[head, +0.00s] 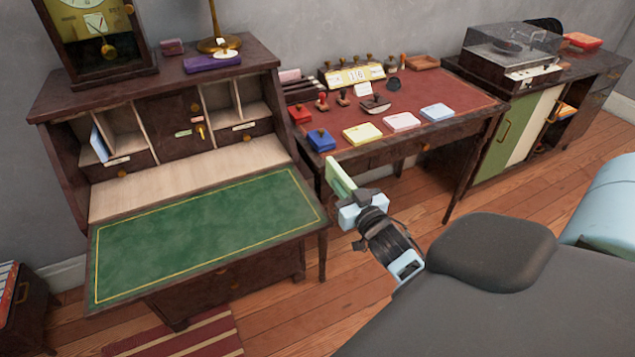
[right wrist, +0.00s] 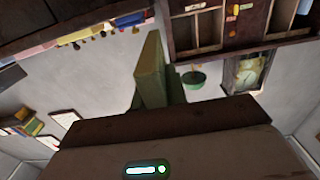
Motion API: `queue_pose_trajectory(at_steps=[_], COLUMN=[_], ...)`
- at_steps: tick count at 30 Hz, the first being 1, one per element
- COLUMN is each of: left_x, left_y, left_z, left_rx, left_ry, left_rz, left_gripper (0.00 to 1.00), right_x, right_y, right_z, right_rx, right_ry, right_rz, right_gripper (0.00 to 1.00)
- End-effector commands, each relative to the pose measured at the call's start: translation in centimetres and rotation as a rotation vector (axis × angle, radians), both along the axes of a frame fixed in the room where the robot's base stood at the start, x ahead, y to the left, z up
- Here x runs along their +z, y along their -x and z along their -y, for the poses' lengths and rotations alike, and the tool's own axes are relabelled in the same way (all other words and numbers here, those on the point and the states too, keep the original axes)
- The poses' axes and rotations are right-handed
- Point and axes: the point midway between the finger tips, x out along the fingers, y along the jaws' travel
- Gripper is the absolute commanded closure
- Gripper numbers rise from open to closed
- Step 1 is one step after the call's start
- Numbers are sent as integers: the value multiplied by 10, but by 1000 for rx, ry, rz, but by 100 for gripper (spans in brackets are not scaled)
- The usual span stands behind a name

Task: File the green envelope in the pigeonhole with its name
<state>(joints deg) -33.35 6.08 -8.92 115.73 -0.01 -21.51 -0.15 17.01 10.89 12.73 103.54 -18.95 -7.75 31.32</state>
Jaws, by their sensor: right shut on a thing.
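The green envelope (head: 340,178) is held upright, edge toward me, in my right gripper (head: 352,203), in front of the gap between the two desks. It also shows in the right wrist view (right wrist: 153,70), where the gripper is shut on its lower part. The pigeonholes (head: 219,98) are at the back of the writing desk, to the left of the envelope and apart from it. Small name labels (head: 243,127) sit beneath them, too small to read. A blue envelope (head: 99,143) stands in a left pigeonhole. My left gripper is not in view.
The desk's fold-down green leaf (head: 200,235) is bare. A red-topped table (head: 440,90) at right holds stamps, ink pads, and yellow (head: 362,133), pink (head: 401,121) and blue (head: 437,112) paper stacks. A clock (head: 98,35), lamp and purple item (head: 212,62) stand on the desk's top.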

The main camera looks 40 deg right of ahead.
Motion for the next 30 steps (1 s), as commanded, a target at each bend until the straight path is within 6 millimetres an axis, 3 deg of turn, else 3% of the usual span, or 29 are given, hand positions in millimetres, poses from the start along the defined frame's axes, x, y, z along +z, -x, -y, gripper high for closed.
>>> queue_pose_trajectory(at_steps=[3, 9, 20, 23, 26, 30], left_x=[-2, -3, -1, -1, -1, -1], left_y=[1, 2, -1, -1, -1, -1], left_z=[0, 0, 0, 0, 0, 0], left_rx=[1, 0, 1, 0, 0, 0], left_ry=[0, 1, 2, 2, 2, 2], left_rz=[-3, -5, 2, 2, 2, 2], left_gripper=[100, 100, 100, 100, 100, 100], right_x=[2, 5, 7, 7, 10, 20], right_y=[15, 31, 38, 37, 34, 31], right_z=[25, 51, 63, 53, 28, -33], right_rx=[1, 1, 1, 11, 36, 93], right_ry=[6, 2, 0, -3, -5, -7], right_rz=[-2, 0, 2, 2, 5, 7], right_gripper=[100, 100, 100, 100, 100, 100])
